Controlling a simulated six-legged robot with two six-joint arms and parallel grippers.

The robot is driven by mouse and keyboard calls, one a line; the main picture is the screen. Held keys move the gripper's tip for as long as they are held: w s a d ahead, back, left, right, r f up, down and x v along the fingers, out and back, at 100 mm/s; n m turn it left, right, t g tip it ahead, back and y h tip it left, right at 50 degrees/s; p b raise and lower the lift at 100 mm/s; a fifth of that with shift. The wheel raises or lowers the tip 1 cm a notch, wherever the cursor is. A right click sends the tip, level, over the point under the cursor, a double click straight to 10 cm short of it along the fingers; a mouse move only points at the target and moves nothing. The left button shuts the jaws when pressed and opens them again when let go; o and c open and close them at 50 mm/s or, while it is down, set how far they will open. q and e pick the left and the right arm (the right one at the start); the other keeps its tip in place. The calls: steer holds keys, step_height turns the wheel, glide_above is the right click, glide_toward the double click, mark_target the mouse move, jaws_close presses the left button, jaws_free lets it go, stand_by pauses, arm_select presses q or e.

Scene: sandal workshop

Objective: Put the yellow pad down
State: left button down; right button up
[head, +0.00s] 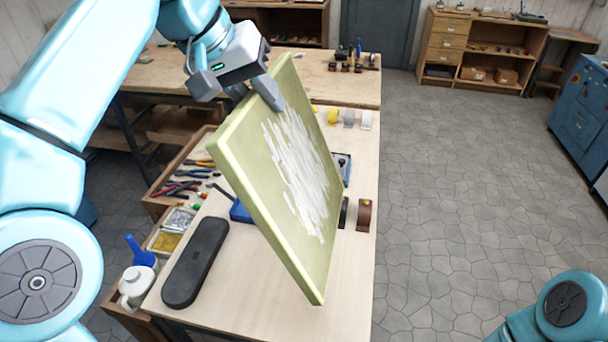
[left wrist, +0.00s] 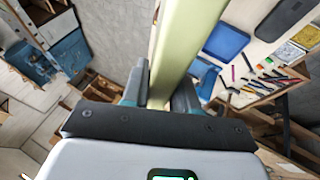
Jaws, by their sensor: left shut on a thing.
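The yellow pad (head: 250,160) is a large pale yellow-green slab with white streaks on its face. It is tilted up steeply above the workbench (head: 345,285). My left gripper (head: 256,92) is shut on its upper edge. In the left wrist view the pad (left wrist: 190,40) runs up from between the fingers of my left gripper (left wrist: 160,97). I cannot tell whether the pad's lower corner touches the bench. My right gripper is not in view; only part of my right arm shows at the lower right.
A black case (head: 196,262) lies on the bench's left front. A blue tray (head: 240,212) is partly hidden behind the pad. The bench's front right is clear.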

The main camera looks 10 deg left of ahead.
arm_select(q)
steer(key=shift+s+d+r, duration=0.15)
steer(key=shift+s+r, duration=0.1)
step_height(320, 180, down, 20)
steer(key=a+b, duration=0.1)
steer(key=b, duration=0.1)
steer(key=shift+a+b, duration=0.25)
steer(key=shift+b, duration=0.15)
steer(key=c, duration=1.1)
jaws_free()
steer(key=shift+f, duration=0.3)
steer(key=shift+o, duration=1.2)
steer(key=shift+d, duration=0.1)
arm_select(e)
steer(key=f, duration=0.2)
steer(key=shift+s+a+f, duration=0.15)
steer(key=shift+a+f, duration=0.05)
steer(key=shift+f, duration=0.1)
